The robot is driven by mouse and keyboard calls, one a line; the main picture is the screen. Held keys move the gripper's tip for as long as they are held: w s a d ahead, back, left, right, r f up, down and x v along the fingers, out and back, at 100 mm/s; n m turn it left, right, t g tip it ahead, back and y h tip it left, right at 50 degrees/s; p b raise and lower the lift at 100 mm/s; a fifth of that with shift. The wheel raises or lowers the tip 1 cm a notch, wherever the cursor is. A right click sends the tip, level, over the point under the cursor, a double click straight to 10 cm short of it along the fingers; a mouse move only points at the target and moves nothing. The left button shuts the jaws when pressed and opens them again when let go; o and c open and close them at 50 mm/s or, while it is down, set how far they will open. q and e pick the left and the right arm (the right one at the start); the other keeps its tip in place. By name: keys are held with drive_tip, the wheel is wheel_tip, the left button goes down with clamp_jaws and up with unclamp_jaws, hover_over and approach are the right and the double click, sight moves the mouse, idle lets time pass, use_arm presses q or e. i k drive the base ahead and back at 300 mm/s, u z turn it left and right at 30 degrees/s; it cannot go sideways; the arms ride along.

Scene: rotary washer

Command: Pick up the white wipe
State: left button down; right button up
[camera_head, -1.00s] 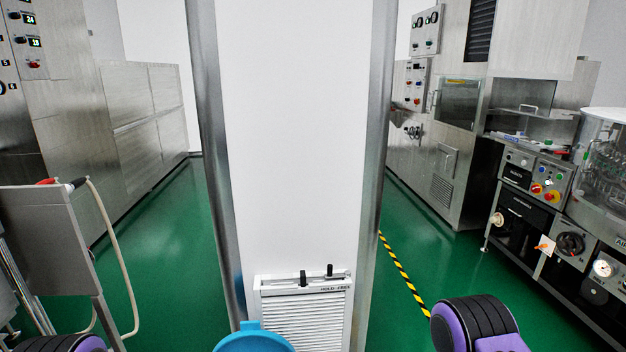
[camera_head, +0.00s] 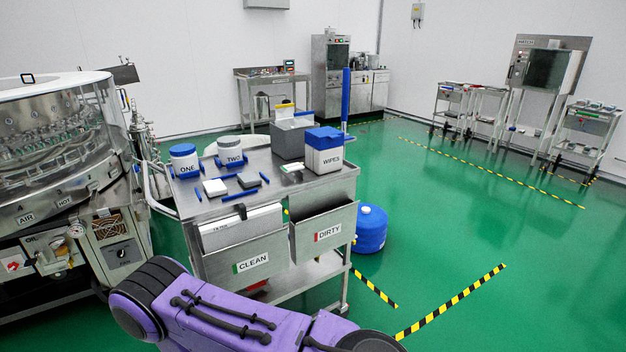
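A small white square pad (camera_head: 215,187), which looks like the white wipe, lies flat on the top of a steel cart (camera_head: 200,207), left of centre. A grey square pad (camera_head: 248,180) lies just to its right. A blue and white box marked WIPES (camera_head: 329,163) stands at the cart's right end. One of my purple arms crosses the bottom of the view in front of the cart. Neither gripper shows in the head view, so I cannot see their state.
Two jars with labels ONE (camera_head: 185,167) and TWO (camera_head: 231,158), several blue sticks and a grey bin (camera_head: 290,142) share the cart top. CLEAN (camera_head: 250,264) and DIRTY (camera_head: 326,232) bins hang in front. A rotary washer (camera_head: 50,150) stands left. Green floor is open to the right.

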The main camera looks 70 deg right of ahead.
sight(213, 189)
drive_tip(key=z, duration=3.5)
drive_tip(key=i, duration=0.85)
